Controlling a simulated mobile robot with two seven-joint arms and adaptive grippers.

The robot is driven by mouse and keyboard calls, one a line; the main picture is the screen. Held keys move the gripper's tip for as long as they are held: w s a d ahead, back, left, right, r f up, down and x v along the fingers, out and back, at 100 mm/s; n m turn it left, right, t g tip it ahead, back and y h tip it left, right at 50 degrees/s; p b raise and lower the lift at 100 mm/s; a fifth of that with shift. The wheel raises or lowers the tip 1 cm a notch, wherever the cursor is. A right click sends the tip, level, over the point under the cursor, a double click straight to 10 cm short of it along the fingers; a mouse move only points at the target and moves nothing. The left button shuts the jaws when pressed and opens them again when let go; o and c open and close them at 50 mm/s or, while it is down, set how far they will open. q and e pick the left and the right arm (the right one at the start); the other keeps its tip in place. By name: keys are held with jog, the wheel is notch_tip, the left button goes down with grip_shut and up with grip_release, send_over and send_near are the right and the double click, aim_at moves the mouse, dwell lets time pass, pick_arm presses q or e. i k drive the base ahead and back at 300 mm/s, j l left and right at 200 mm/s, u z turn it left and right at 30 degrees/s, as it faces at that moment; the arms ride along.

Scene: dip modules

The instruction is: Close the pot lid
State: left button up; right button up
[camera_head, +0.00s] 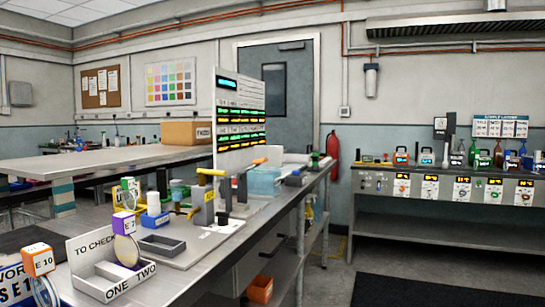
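I cannot make out a pot or a pot lid for certain in the head view. A small teal-green container (179,189) stands among the items on the near bench, and I cannot tell whether it has a lid. A white cylinder (154,204) stands in front of it, to its left. Neither of my grippers shows in the head view.
The near bench (215,245) holds a white "TO CHECK" tray (112,276), a grey open tray (162,245), a purple cube (124,222) and an orange cube (38,259). A dark mat (440,290) covers floor before the back-right bench (440,207).

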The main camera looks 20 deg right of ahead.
aim_at(274, 154)
jog(key=i+l+u, duration=0.15)
jog(key=l, duration=0.2)
jog(key=l+u, duration=0.1)
jog(key=l, duration=0.3)
jog(key=i+l+u, duration=0.15)
jog(key=l, duration=0.25)
jog(key=i+l+u, duration=0.15)
jog(key=l, duration=0.2)
jog(key=l+u, duration=0.15)
jog(key=l, duration=0.2)
jog(key=i+l+u, duration=0.15)
jog(key=l, duration=0.25)
jog(key=i+l+u, duration=0.15)
jog(key=l+u, duration=0.15)
jog(key=l, duration=0.55)
jog(key=l+u, duration=0.3)
jog(key=l, duration=0.55)
jog(key=l+u, duration=0.3)
jog(key=l, duration=0.55)
jog(key=k+l+u, duration=0.1)
jog(key=l+u, duration=0.2)
jog(key=l, duration=0.55)
jog(key=i+l, duration=0.1)
jog(key=l, duration=0.2)
jog(key=i+l, duration=0.15)
jog(key=l, duration=0.15)
jog(key=i+l, duration=0.1)
jog(key=l, duration=0.2)
jog(key=k+l+z, duration=0.35)
jog(key=k+l, duration=0.7)
